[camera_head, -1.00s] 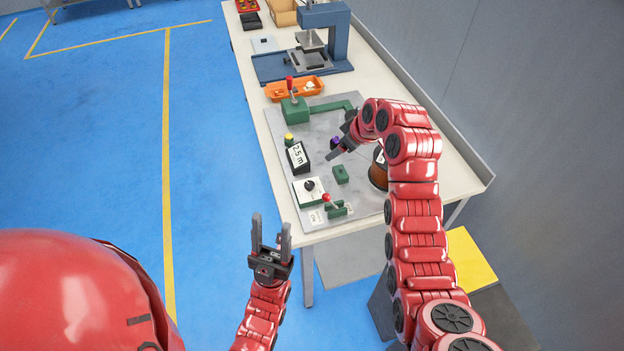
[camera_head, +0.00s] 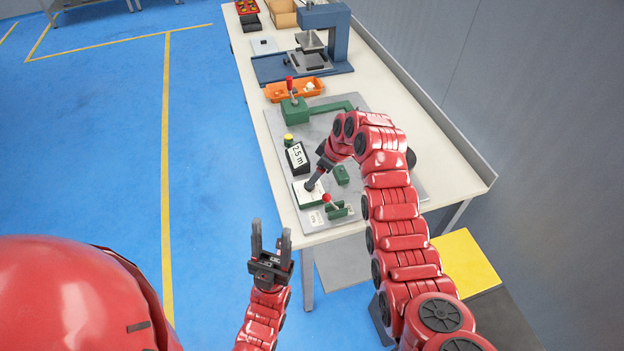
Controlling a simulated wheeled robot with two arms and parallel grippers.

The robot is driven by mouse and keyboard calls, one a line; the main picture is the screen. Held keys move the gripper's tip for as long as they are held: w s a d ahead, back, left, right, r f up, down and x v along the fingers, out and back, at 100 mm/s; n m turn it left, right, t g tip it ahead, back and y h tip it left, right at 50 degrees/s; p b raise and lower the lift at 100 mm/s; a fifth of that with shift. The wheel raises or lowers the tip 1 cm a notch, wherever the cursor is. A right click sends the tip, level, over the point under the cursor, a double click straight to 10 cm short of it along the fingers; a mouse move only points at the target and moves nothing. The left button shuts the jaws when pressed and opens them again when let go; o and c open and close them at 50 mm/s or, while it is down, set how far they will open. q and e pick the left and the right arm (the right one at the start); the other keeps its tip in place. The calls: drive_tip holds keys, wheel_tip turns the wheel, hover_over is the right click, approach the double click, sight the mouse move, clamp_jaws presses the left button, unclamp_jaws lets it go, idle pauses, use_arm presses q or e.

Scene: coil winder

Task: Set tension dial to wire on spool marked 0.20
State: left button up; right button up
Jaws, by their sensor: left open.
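The tension dial's white plate on its green base (camera_head: 301,195) sits at the near left of the grey winder plate. My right gripper (camera_head: 310,187) is right over the dial and hides its black knob. I cannot tell whether it touches the knob or whether its jaws are open. The spool is hidden behind my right arm, so its marking does not show. My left gripper (camera_head: 270,241) is open and empty, fingers up, off the table's near edge.
A red-knobbed lever (camera_head: 327,198) stands just right of the dial. A black box reading 2.5 m (camera_head: 297,157) stands behind it. A green block (camera_head: 341,175), an orange tray (camera_head: 294,89) and a blue press (camera_head: 325,45) are further along. Floor at left is clear.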

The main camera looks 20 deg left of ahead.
sight(315, 193)
drive_tip(key=x, duration=0.3)
drive_tip(key=shift+f+p, duration=0.15)
drive_tip(key=shift+p, duration=0.2)
drive_tip(key=shift+b+x, duration=0.45)
drive_tip(key=shift+x, duration=0.8)
drive_tip(key=shift+f, duration=0.2)
drive_tip(key=shift+r, duration=0.1)
clamp_jaws()
